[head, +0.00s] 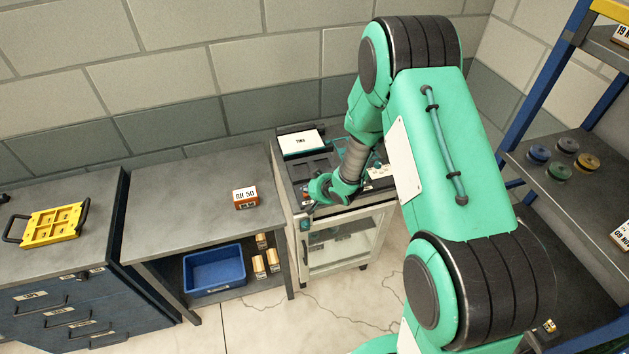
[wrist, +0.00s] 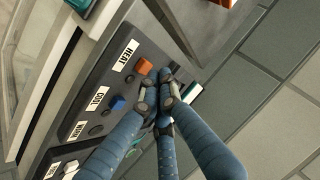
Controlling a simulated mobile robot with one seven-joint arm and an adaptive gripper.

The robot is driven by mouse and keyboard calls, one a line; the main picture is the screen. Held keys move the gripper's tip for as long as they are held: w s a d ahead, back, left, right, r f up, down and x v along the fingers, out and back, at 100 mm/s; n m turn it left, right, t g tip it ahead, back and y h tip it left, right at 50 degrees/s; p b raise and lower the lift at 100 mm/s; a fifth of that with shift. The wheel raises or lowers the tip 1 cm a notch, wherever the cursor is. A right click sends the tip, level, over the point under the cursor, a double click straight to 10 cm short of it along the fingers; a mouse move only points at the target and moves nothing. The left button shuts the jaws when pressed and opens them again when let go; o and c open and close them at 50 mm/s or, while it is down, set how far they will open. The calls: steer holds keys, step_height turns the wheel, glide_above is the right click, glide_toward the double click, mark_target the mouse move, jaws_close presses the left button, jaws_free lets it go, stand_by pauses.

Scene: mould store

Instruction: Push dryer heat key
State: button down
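The dryer (head: 345,262) is a pale cabinet with a glass front, standing against the wall in the head view. In the wrist view its dark control panel (wrist: 88,112) shows an orange key (wrist: 144,66) beside the HEAT label (wrist: 125,55). A blue key (wrist: 117,103) sits beside the COOL label (wrist: 97,98). My gripper (wrist: 163,86) has its fingertips drawn together, with nothing seen between them. The tips are just beside the orange key; I cannot tell whether they touch it. In the head view my gripper (head: 318,190) is over the dryer's front left top edge.
A bench (head: 200,205) stands left of the dryer, with an orange block marked BH 50 (head: 245,198) on top and a blue bin (head: 214,270) below. A yellow mould (head: 52,226) lies further left. A blue-framed shelf (head: 560,95) stands at the right.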

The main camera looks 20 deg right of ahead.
mark_target(307, 195)
steer(key=shift+f, duration=0.5)
stand_by(0.5)
steer(key=shift+r, duration=0.15)
steer(key=shift+r+p, duration=0.55)
steer(key=shift+r, duration=0.25)
steer(key=shift+r, duration=0.1)
steer(key=shift+r+p, duration=2.5)
steer(key=shift+r, duration=0.45)
